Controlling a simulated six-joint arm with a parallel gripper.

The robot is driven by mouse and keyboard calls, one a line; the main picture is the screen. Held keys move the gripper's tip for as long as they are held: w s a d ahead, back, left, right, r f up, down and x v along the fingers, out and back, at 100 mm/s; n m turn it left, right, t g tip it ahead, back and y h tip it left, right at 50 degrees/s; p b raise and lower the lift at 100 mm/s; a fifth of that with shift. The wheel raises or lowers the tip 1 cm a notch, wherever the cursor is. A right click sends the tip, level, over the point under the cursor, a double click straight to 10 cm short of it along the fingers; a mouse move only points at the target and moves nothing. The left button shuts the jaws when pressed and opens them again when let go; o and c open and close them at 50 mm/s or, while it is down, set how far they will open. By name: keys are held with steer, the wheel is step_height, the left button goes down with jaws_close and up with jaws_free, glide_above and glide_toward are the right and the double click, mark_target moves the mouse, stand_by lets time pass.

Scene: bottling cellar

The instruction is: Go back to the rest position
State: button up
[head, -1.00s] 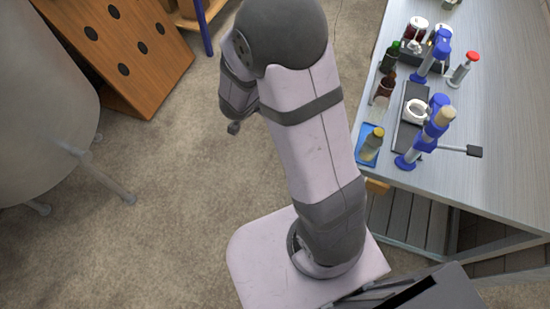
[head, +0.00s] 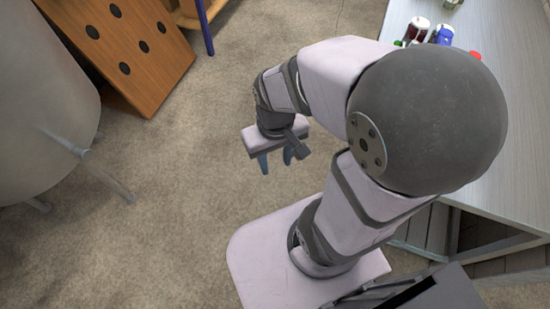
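My gripper (head: 276,163) hangs over the bare floor, left of the table and above the front of my base. Its two bluish fingers point down with a gap between them, and I see nothing held there. My arm is folded, with its large dark round joint between the camera and the table. Most of the things on the table are hidden behind it.
The grey table (head: 490,205) stands on the right. A dark red bottle (head: 417,30) and part of a red top (head: 475,55) show past my arm. A wooden board with dark holes (head: 130,45) and a pale tank (head: 45,100) stand left. The floor (head: 190,190) between is clear.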

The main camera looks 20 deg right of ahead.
step_height(320, 180, up, 3)
steer(key=p, duration=0.3)
steer(key=shift+r, duration=0.2)
stand_by(1.0)
